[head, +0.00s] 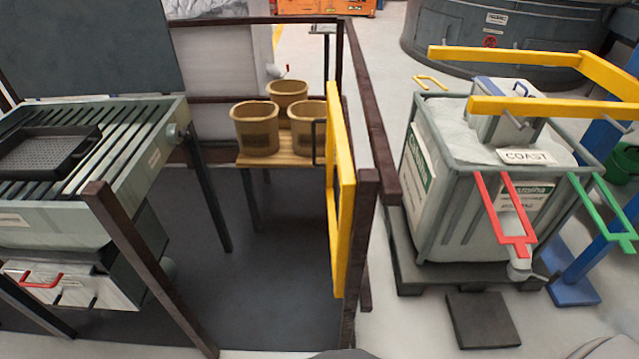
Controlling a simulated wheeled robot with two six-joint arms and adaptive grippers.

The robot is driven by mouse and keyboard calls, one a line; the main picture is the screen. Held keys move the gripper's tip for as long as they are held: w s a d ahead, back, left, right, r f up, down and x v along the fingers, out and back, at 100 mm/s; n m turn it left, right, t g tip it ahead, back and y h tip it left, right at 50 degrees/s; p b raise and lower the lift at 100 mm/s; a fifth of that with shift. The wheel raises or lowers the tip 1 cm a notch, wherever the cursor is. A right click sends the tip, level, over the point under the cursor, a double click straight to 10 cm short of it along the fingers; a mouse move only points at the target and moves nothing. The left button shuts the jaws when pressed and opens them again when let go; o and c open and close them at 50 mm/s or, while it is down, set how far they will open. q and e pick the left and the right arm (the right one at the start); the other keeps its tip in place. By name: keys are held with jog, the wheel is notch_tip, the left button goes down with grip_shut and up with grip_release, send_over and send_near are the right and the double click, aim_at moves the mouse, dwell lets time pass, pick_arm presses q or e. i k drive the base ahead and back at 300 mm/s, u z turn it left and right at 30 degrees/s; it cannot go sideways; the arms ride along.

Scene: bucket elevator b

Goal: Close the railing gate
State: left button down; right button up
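The railing gate (346,200) is a yellow frame in the head view, right of the middle. It stands open, swung inward and seen nearly edge-on, beside the brown right-hand railing (376,120). Its near end is by the front right brown post (358,260). A dark handle (318,142) shows at its far end, in front of the buckets. The entry between the right post and the front left brown post (140,250) is open. Neither of my grippers is in view.
Inside the railing, several tan buckets (254,128) stand on a wooden table (270,160). A grey machine with a slatted top (130,140) fills the left. The dark floor (250,270) between is clear. A bagged crate (440,180) and yellow rails (530,56) stand right.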

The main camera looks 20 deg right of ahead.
aim_at(339, 242)
jog(key=i, duration=1.05)
jog(key=z, duration=2)
jog(key=k, duration=0.4)
jog(key=z, duration=0.4)
jog(key=i, duration=0.5)
